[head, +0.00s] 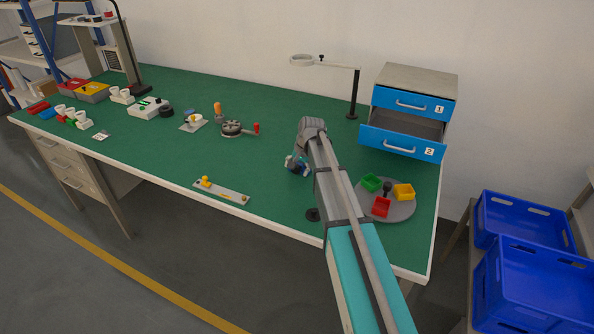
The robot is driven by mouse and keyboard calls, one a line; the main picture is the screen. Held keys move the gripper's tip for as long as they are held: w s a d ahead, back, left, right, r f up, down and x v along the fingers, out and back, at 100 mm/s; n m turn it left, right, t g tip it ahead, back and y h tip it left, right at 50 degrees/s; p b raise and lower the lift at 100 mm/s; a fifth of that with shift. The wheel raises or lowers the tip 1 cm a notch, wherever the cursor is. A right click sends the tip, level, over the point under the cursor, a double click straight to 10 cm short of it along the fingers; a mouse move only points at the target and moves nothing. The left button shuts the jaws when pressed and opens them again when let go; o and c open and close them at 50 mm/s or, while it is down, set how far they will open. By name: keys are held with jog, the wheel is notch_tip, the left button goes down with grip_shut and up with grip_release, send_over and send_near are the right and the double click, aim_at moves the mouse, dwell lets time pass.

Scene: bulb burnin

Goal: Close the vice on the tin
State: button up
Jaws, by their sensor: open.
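My gripper (298,156) is at the end of my arm, low over the green bench top, right of its middle. Its fingers are small and partly hidden by my own wrist; it is open. A small blue and pale item (292,163) is right at the fingers; it may be part of the vice, but I cannot tell. A round dark-grey fixture (232,128) with a red-ended handle (256,128) stands to the left, apart from the gripper. I cannot make out the tin or any vice jaws clearly.
A flat plate with a yellow knob (207,182) lies at the front edge. A round grey tray (402,211) with coloured bins is right of my arm. A blue drawer (400,143) stands open behind. A ring lamp (355,95) rises at the back. Bench between is clear.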

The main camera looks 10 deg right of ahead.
jog(key=c, duration=1.2)
jog(key=shift+o, duration=0.2)
jog(key=shift+y, duration=0.3)
jog(key=shift+t+b, duration=0.3)
jog(key=o, duration=1.2)
jog(key=shift+c, duration=0.2)
jog(key=shift+r+p, duration=0.1)
jog(key=shift+p, duration=0.2)
